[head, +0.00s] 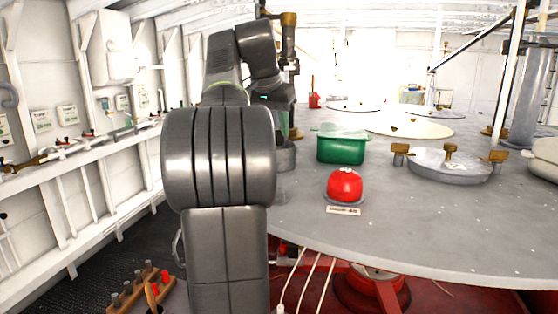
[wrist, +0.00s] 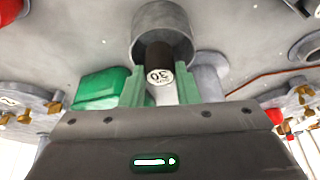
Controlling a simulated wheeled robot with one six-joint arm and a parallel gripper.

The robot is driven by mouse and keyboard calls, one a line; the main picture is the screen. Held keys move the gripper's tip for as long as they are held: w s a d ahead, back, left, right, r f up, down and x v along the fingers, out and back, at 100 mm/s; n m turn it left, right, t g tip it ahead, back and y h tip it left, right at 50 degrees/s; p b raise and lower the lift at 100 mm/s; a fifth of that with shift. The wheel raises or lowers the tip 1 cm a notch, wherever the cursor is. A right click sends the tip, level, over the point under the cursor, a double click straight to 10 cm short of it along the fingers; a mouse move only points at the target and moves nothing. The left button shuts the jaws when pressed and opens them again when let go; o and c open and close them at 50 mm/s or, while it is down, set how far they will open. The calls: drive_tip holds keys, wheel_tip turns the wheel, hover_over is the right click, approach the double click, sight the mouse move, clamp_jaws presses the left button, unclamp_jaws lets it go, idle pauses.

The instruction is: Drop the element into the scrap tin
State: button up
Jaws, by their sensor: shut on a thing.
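The element is a dark cylinder with a white end marked "30" (wrist: 160,75). My gripper (wrist: 160,85) is shut on it with green fingers on both sides. A grey round tin, which looks like the scrap tin (wrist: 162,18), is just beyond the element in the wrist view. The element overlaps its mouth, and I cannot tell whether it is above the rim or partly inside. In the head view the grey tin (head: 286,157) stands on the deck table below my gripper, partly hidden by my arm. The element cannot be made out there.
A green box (head: 341,150) stands right of the tin, and a red dome (head: 344,185) with a label plate is nearer. A round grey hatch with brass knobs (head: 450,168) is farther right. The table's front right is clear. A wooden rack (head: 140,287) is low at left.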

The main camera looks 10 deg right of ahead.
drive_tip(key=shift+f, duration=0.75)
drive_tip(key=o, duration=1)
drive_tip(key=shift+v, duration=3.8)
drive_tip(key=shift+s+f, duration=0.1)
